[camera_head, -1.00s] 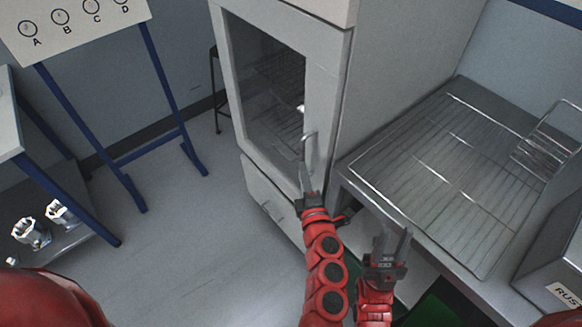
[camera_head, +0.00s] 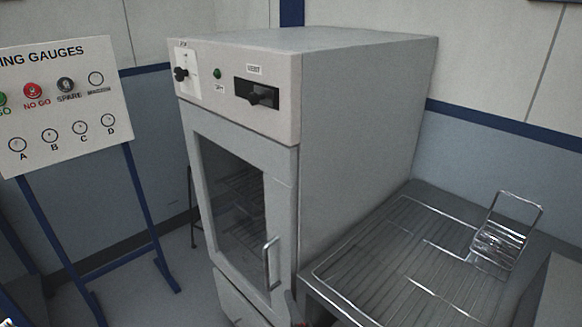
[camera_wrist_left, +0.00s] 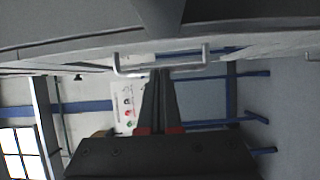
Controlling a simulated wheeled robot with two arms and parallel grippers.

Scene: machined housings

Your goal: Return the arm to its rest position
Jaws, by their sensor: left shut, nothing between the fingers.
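My left gripper (camera_wrist_left: 160,78) shows in the left wrist view with its two dark fingers shut together and nothing between them. Its fingertips are close to the bar handle (camera_wrist_left: 160,62) of the cabinet door; I cannot tell whether they touch it. In the head view only a small dark tip of my left gripper (camera_head: 290,302) shows at the bottom edge, below the door handle (camera_head: 269,263). The rest of that arm is out of the picture. The glazed cabinet door (camera_head: 283,215) looks closed. My right gripper is not in view.
The grey cabinet (camera_head: 365,110) stands in the middle, with knobs on its top panel. A wire-rack bench (camera_head: 400,262) with a small wire basket (camera_head: 505,235) is at right. A gauge board (camera_head: 65,105) on blue legs is at left, with floor between.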

